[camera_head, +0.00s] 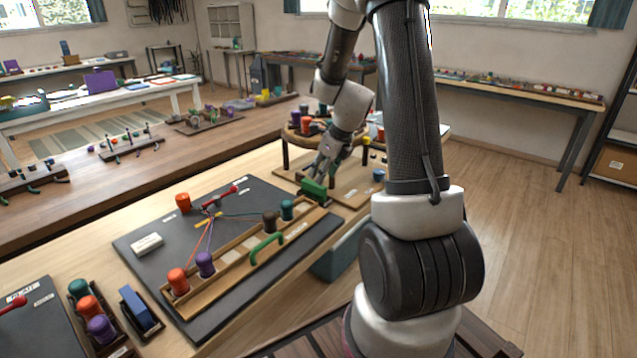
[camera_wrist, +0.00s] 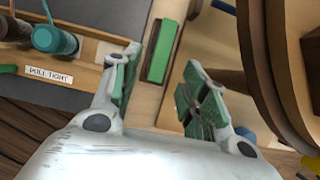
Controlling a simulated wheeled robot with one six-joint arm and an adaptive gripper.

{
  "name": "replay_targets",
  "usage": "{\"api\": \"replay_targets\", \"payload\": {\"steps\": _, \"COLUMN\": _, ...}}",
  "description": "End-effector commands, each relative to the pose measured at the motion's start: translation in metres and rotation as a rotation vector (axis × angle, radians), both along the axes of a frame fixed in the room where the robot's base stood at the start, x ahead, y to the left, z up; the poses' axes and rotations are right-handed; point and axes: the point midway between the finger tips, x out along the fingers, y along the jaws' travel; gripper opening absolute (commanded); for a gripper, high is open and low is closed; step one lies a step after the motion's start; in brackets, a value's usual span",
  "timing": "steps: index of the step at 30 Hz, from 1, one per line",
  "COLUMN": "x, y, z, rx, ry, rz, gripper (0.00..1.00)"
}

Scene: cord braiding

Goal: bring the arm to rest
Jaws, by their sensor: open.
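My arm reaches from the right side of the head view over the light wooden table. My gripper (camera_head: 326,166) is at its lower end, near the right end of the braiding board (camera_head: 143,246). In the wrist view my gripper (camera_wrist: 161,84) is open, with two green-padded fingers apart and nothing held. A green block (camera_head: 314,190) is just below the gripper. In the wrist view the green block (camera_wrist: 160,50) lies in a wooden holder beyond and between the fingertips. I cannot tell how far below the tips it is.
A wooden rack on the board holds an orange bobbin (camera_head: 177,281), a purple bobbin (camera_head: 205,264), a brown one and a teal one (camera_head: 288,209), with cords meeting near a red-knobbed lever (camera_head: 234,189). A round wooden stand (camera_head: 290,136) with bobbins is close behind my gripper.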

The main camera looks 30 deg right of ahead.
Motion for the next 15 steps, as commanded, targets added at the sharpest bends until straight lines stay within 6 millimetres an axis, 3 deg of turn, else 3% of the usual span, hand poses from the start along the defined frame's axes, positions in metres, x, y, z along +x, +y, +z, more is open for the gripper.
{"api": "replay_targets", "payload": {"steps": 6, "x": -0.013, "y": -0.005, "z": 0.036, "rx": -0.001, "ry": -0.003, "rz": 0.000, "gripper": 0.44}}
{"api": "replay_targets", "payload": {"steps": 15, "x": -0.019, "y": -0.007, "z": 0.047, "rx": -0.001, "ry": 0.000, "rz": 0.003, "gripper": 0.44}}
